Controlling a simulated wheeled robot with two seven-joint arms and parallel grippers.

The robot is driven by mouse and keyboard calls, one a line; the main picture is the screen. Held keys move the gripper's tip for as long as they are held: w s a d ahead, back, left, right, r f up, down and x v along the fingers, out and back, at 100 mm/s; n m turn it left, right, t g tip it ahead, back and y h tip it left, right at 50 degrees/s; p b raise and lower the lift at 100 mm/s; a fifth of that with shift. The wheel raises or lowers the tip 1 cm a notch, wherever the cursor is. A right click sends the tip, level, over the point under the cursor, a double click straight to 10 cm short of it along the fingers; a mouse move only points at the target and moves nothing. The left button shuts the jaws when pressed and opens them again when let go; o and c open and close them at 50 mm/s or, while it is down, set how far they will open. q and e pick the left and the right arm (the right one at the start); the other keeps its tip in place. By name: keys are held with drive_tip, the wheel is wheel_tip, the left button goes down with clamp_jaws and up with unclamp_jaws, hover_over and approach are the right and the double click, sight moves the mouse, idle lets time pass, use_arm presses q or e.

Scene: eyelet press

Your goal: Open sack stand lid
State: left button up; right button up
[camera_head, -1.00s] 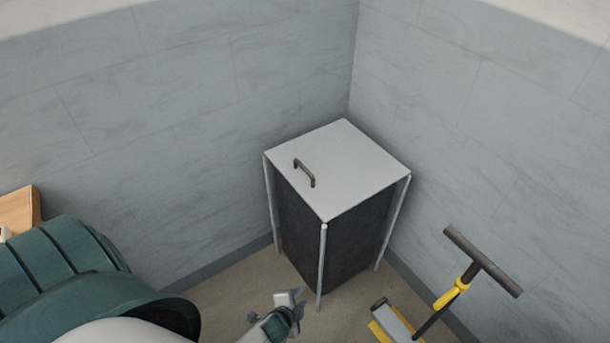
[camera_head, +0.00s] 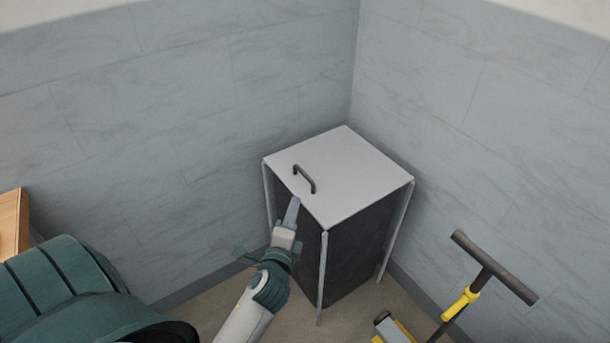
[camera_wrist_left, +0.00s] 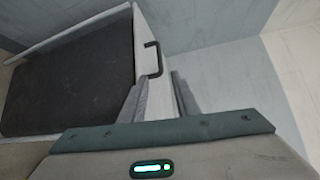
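The sack stand (camera_head: 345,250) is a dark sack in a light metal frame in the corner. Its flat grey lid (camera_head: 350,175) is closed on top. A dark bar handle (camera_head: 304,178) sits near the lid's left edge. My left gripper (camera_head: 292,205) is at the lid's front-left edge, just below the handle and apart from it. In the left wrist view the two fingers (camera_wrist_left: 160,98) are spread with a gap, and the handle (camera_wrist_left: 153,60) lies ahead of them near the left finger. The fingers look empty. My right gripper is not in view.
Grey panelled walls (camera_head: 200,110) meet behind the stand. A tool with a dark T-shaped bar and yellow parts (camera_head: 465,300) stands at the right front. A wooden box edge (camera_head: 12,225) is at far left. Some floor is clear left of the stand.

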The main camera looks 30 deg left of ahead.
sight(305, 173)
use_arm(q)
drive_tip(key=p+x, duration=0.1)
drive_tip(key=x, duration=1.6)
drive_tip(key=shift+w, duration=0.1)
drive_tip(key=shift+c, duration=0.2)
drive_tip(key=c, duration=0.5)
clamp_jaws()
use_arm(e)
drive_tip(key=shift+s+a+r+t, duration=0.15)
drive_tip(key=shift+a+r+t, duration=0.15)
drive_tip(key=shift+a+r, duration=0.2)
